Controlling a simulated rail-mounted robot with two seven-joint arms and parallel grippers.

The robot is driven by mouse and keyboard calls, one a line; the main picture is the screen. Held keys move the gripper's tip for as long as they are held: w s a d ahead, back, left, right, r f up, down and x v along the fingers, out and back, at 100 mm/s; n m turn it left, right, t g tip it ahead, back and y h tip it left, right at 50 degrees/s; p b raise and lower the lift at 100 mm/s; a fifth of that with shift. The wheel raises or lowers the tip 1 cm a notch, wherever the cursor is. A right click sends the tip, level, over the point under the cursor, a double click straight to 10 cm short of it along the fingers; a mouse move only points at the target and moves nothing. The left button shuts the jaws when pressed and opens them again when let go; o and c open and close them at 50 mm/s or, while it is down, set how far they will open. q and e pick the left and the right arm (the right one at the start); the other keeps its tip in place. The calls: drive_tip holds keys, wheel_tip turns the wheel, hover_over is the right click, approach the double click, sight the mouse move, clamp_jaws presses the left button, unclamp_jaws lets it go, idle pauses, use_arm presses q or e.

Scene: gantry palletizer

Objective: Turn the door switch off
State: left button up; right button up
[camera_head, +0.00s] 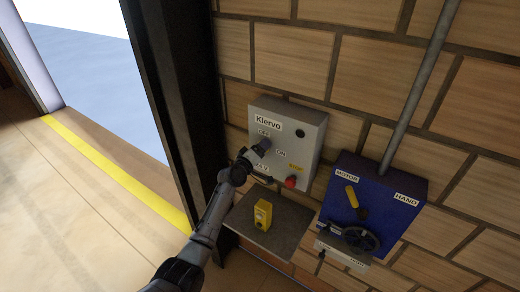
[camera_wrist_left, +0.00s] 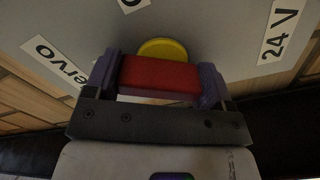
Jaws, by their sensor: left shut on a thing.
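The door switch is on a grey control box (camera_head: 306,136) labelled Klervo, fixed to the brick wall. My left gripper (camera_head: 262,146) is up against the front of this box and hides the switch in the head view. In the left wrist view the gripper's purple fingers (camera_wrist_left: 159,84) are shut on a red switch handle (camera_wrist_left: 158,74), one finger at each end. A yellow disc (camera_wrist_left: 163,47) shows behind the handle. OFF and ON labels show beside the gripper in the head view; the handle's setting cannot be told. My right gripper is not in view.
A red button (camera_head: 291,182) is low on the grey box. Below, a small shelf (camera_head: 285,235) carries a yellow block (camera_head: 263,214). A blue motor box (camera_head: 400,200) with a yellow lever and dark handwheel is to the right. A doorway with a yellow floor stripe (camera_head: 115,170) is left.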

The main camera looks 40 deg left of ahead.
use_arm(q)
drive_tip(key=n+p, duration=0.1)
drive_tip(key=n, duration=0.5)
drive_tip(key=shift+n+p, duration=0.3)
idle(0.5)
drive_tip(key=o, duration=0.9)
drive_tip(key=shift+s, duration=0.45)
drive_tip(key=shift+s+d+p, duration=0.15)
drive_tip(key=shift+s, duration=2)
drive_tip(key=shift+s+d+p, duration=0.1)
drive_tip(key=shift+s+d, duration=0.1)
drive_tip(key=shift+s, duration=1.95)
drive_tip(key=shift+s+d+p, duration=0.15)
drive_tip(key=shift+s, duration=2)
